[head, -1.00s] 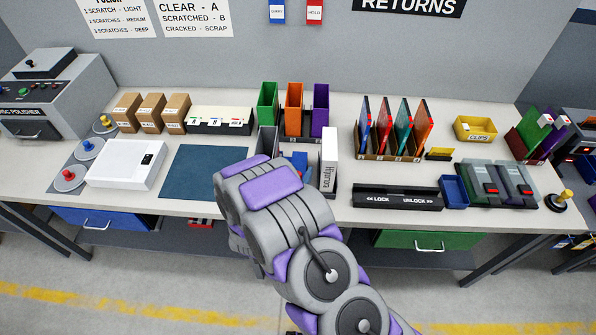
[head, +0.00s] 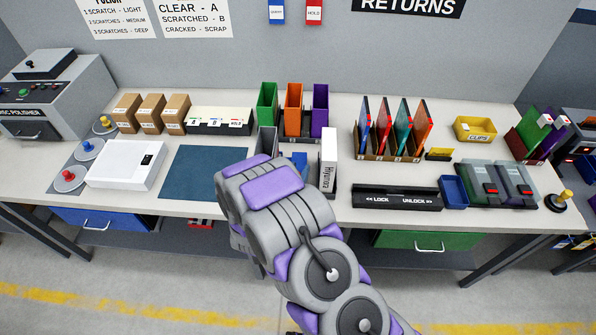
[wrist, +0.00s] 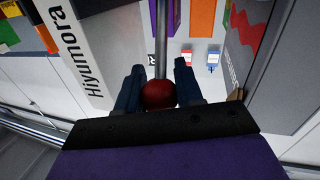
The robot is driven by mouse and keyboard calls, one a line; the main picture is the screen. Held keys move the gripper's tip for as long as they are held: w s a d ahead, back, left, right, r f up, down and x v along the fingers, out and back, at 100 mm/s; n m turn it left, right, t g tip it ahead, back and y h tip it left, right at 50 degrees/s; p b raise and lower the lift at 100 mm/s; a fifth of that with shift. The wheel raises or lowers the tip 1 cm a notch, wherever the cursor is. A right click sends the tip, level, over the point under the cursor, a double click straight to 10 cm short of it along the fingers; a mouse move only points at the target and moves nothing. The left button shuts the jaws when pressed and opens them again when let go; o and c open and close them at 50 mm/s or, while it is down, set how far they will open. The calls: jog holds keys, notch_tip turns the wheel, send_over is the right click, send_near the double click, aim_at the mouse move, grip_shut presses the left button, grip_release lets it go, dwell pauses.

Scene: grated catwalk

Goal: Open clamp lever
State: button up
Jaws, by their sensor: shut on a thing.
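In the wrist view a metal rod, the clamp lever (wrist: 161,38), ends in a dark red ball knob (wrist: 159,94). My gripper (wrist: 159,80) has its two dark blue fingers on either side of the knob and is shut on it. In the head view my arm covers the lever and most of the gripper. A small blue part (head: 300,162) shows just beyond the arm, between a grey upright plate (head: 268,141) and a white upright panel marked Hiyumora (head: 328,160). The clamp body cannot be made out clearly.
The white panel (wrist: 75,45) stands close at left in the wrist view. Green, orange and purple bins (head: 294,108) stand behind the work spot. A black LOCK/UNLOCK bar (head: 397,198) lies to the right, a blue mat (head: 208,171) to the left.

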jog(key=shift+w+r+g+p, duration=0.4)
jog(key=shift+w+g+p, duration=0.15)
jog(key=shift+p, duration=0.55)
jog(key=shift+w+r+n+g+y+p, duration=0.25)
jog(key=shift+w+g+p, duration=0.35)
jog(key=shift+p, duration=0.6)
jog(key=w+g+p, duration=0.2)
jog(key=p, duration=0.3)
jog(key=w+f+n+g+y+p, duration=0.1)
jog(key=g+p, duration=0.2)
jog(key=p, duration=0.1)
jog(key=shift+w+p, duration=0.35)
jog(key=shift+p, duration=0.05)
jog(key=shift+w+f+g+p, duration=0.25)
jog(key=shift+f+g+p, duration=0.15)
jog(key=shift+p, duration=0.35)
jog(key=shift+w+f+p, duration=0.2)
jog(key=shift+w+p, duration=0.1)
jog(key=shift+p, duration=0.2)
jog(key=shift+f, duration=0.3)
